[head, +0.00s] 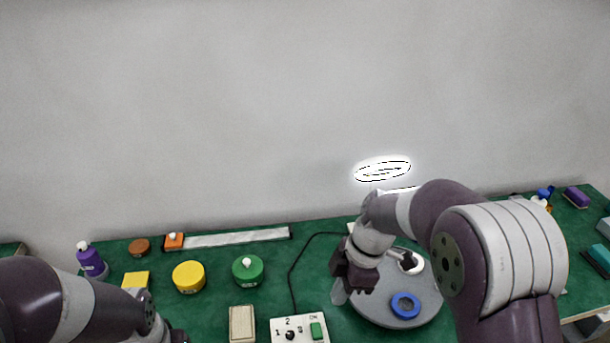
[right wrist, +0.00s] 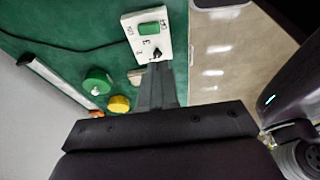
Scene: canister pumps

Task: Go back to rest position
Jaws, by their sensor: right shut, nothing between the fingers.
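My right gripper (head: 340,291) is shut and empty, pointing down over the left edge of a round grey disc (head: 372,312). Its closed fingers also show in the right wrist view (right wrist: 157,85), with nothing between them. A blue ring (head: 405,305) lies on the disc, and a white round piece with a dark top (head: 411,263) stands behind it, partly hidden by my right arm. A green canister (head: 247,271) and a yellow canister (head: 189,277) stand to the left; they also show in the right wrist view. My left arm enters at the bottom left; its gripper is out of view.
A control box (head: 300,330) with a dial, a green button and a cable sits at the front middle. A grey wall stands behind.

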